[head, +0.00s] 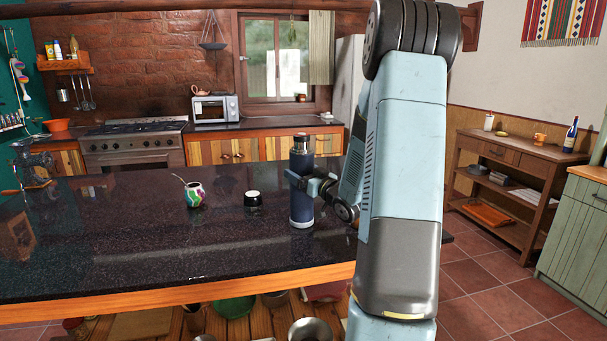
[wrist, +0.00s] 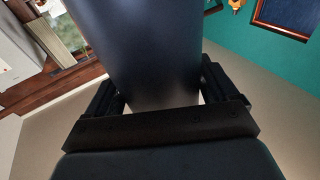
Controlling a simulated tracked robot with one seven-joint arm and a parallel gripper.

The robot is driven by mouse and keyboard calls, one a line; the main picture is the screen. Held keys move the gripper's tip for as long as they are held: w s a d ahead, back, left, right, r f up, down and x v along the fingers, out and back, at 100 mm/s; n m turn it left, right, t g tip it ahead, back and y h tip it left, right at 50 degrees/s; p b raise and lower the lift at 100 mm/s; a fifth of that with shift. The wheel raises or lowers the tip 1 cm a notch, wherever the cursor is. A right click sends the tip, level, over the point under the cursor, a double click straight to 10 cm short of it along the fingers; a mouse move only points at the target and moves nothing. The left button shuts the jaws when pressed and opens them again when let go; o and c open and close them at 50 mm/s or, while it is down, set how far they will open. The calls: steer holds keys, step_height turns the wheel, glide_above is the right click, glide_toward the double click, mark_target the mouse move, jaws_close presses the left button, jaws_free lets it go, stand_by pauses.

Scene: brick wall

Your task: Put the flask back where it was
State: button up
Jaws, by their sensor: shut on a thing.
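The flask (head: 302,205) is a tall dark blue cylinder with a steel base and a dark cap. It stands upright at the right part of the dark stone counter (head: 130,245); I cannot tell whether its base touches the top. My gripper (head: 303,182) is shut on the flask's middle, coming from the right. In the wrist view the flask's dark body (wrist: 150,50) fills the space between the two fingers (wrist: 158,92). The fingers hide part of the flask, and its lower end is out of that view.
A colourful mate gourd with a straw (head: 194,194) stands to the left on the counter. A small dark cup with a white top (head: 253,199) stands between the gourd and the flask. A wooden side table (head: 518,165) is at the right.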

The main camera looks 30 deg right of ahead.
steer(key=o, duration=1.9)
steer(key=shift+f, duration=0.1)
steer(key=shift+c, duration=0.2)
steer(key=v, duration=1.2)
steer(key=a+r+m+g+h, duration=0.2)
steer(key=a+r+g+h, duration=0.5)
steer(key=a, duration=0.1)
steer(key=s+a+g+y, duration=0.1)
steer(key=s+a+g, duration=0.2)
steer(key=s+a, duration=0.4)
steer(key=s+a+r+g+y, duration=0.1)
steer(key=s+a+g+y, duration=0.1)
steer(key=s+a, duration=0.6)
steer(key=s+g, duration=0.1)
steer(key=s, duration=0.6)
steer(key=shift+s+r+g, duration=0.25)
steer(key=shift+g, duration=0.15)
